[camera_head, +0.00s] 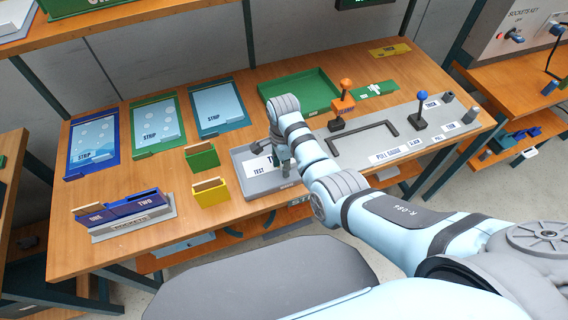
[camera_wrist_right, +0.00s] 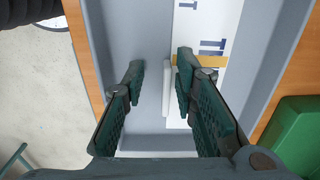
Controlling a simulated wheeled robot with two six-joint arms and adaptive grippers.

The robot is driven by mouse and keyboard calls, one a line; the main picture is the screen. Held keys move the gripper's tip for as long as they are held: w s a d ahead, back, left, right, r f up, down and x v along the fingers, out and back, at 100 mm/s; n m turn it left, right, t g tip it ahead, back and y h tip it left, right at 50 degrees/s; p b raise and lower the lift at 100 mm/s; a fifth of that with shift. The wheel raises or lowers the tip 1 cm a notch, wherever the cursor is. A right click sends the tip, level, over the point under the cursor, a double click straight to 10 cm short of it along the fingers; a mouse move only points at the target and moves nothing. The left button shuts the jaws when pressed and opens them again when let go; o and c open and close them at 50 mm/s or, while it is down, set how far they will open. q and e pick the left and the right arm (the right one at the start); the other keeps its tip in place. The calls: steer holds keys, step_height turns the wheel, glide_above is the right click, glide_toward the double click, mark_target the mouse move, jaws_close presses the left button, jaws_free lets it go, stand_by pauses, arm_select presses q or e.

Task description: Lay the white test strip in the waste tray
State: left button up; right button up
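A grey tray (camera_head: 242,158) marked TEST lies at the table's front middle. A white piece with dark lettering (camera_head: 262,162) lies in it, partly hidden by my right gripper (camera_head: 284,160). In the right wrist view the same piece (camera_wrist_right: 208,45) has blue print and an orange band. My right gripper (camera_wrist_right: 157,85) is open, pointing down over the tray. A thin white bar (camera_wrist_right: 167,90) shows between its fingers, with a gap to the left finger. A green tray (camera_head: 300,92) behind looks empty; I cannot read which tray is for waste. My left gripper is not in view.
Blue and green STRIP panels (camera_head: 158,122) lie at the left back. Small green (camera_head: 202,156) and yellow (camera_head: 211,192) boxes stand left of the grey tray. A grey fixture plate (camera_head: 410,135) with an orange-handled lever (camera_head: 343,103) takes up the right side.

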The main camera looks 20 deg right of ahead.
step_height(320, 180, up, 4)
steer(key=shift+w+d+f+p, duration=0.1)
steer(key=shift+f+p, duration=0.15)
steer(key=shift+p, duration=0.4)
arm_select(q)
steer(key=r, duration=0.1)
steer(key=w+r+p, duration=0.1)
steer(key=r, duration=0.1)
arm_select(e)
step_height(320, 180, up, 8)
steer(key=shift+r, duration=0.2)
